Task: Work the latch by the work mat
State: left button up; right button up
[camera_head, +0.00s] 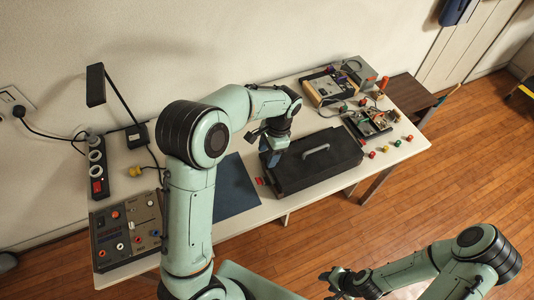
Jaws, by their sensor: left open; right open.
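The dark blue work mat (236,190) lies flat on the white table, partly hidden behind my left arm. A black case (325,168) with a grey handle on its lid stands right of the mat. A small red part (259,181) shows at the case's left end, beside the mat; I cannot tell whether it is the latch. My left gripper (266,150) is open above the case's left end, with a small dark blue piece close below it; I cannot tell whether they touch. My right gripper (333,284) is open and empty, in front of the table and away from the case.
A control panel (128,230) with knobs and a power strip (97,165) with a red switch are at the left. A lamp (97,84) stands at the back. Devices (328,85), a circuit board (368,122) and several small coloured parts fill the right end.

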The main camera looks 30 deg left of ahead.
aim_at(262, 181)
jog(key=k+j, duration=0.4)
jog(key=j, duration=0.15)
jog(key=k+j+z, duration=0.15)
jog(key=k+j, duration=0.25)
jog(key=j, duration=0.15)
